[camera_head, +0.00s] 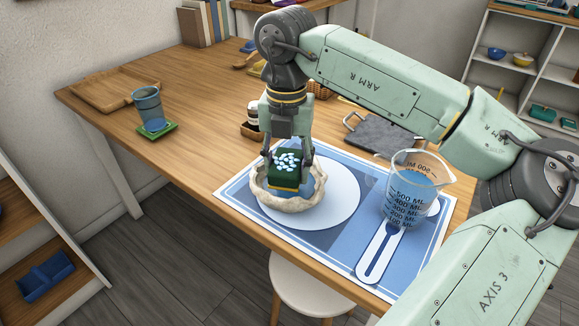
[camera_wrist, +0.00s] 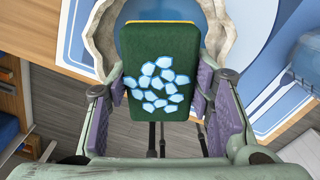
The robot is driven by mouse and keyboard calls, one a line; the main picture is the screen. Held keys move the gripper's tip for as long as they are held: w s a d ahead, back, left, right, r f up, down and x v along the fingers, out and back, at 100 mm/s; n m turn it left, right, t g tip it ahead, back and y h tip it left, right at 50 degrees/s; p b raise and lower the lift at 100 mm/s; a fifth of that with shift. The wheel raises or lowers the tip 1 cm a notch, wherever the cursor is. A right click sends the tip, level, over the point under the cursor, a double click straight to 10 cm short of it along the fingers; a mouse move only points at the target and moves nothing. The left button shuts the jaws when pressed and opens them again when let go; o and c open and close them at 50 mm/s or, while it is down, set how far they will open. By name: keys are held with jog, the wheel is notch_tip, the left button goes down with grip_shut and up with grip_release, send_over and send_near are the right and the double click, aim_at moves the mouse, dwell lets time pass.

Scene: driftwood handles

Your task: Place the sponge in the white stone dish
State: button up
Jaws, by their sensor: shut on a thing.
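The sponge (camera_head: 286,170) is a green block with a yellow layer and pale blue patches on its green face. My gripper (camera_head: 286,157) is shut on it, with a finger on either side. In the head view the sponge is upright over the white stone dish (camera_head: 262,201), its lower end within the rim's outline. I cannot tell whether it touches the dish's inside. In the wrist view the sponge (camera_wrist: 158,80) stands between the purple finger pads, and the dish's rough rim (camera_wrist: 98,50) curves behind it. The dish has a blue interior and sits on a white round plate shape (camera_head: 343,205).
A blue placemat (camera_head: 335,236) lies under the dish. A measuring jug (camera_head: 412,190) stands to its right. A blue cup (camera_head: 147,106) on a green coaster (camera_head: 157,132) and a wooden tray (camera_head: 112,91) are at the left. A grey slab (camera_head: 381,132) lies behind. The table's left-middle is clear.

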aim_at(289, 173)
jog(key=shift+w+d, duration=0.15)
jog(key=shift+w, duration=0.4)
jog(key=shift+w+f, duration=0.25)
jog(key=shift+f+p, duration=0.45)
jog(key=shift+f, duration=1.1)
jog(key=shift+f, duration=0.15)
jog(key=shift+f+b, duration=0.15)
jog(key=shift+b, duration=0.15)
jog(key=o, duration=1)
notch_tip(289, 173, up, 13)
jog(key=shift+f, duration=0.2)
